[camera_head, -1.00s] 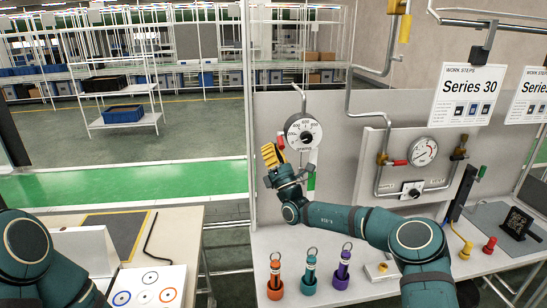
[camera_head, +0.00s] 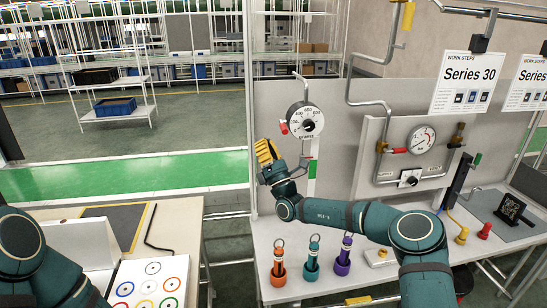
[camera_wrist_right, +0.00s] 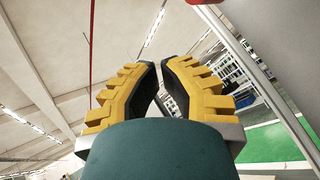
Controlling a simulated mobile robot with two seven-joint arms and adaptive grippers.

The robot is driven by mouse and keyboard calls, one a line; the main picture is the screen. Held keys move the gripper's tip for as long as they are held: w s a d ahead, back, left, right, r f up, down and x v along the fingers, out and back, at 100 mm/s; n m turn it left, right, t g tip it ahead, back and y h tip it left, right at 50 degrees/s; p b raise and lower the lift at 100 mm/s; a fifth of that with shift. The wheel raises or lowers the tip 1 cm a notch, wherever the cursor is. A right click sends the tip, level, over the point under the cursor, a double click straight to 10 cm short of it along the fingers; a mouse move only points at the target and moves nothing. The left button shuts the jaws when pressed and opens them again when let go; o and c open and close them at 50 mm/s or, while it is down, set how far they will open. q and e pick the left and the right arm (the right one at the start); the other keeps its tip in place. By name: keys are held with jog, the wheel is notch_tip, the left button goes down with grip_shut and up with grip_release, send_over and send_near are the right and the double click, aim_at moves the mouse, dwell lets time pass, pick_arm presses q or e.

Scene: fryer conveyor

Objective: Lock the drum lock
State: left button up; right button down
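No part is labelled as the drum lock. The dial is not in the wrist view. My left arm enters at lower left; its gripper is out of view.
A second gauge (camera_head: 421,139) with pipes and a small black switch (camera_head: 410,178) is on the panel. Space left of the dial is open.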

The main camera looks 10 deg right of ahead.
pick_arm(q)
jog(key=shift+d, duration=0.25)
pick_arm(e)
jog(key=s+d, duration=0.2)
jog(key=s, duration=0.5)
jog(key=shift+s+d, duration=0.25)
jog(key=shift+d, duration=0.15)
jog(key=shift+r, duration=0.1)
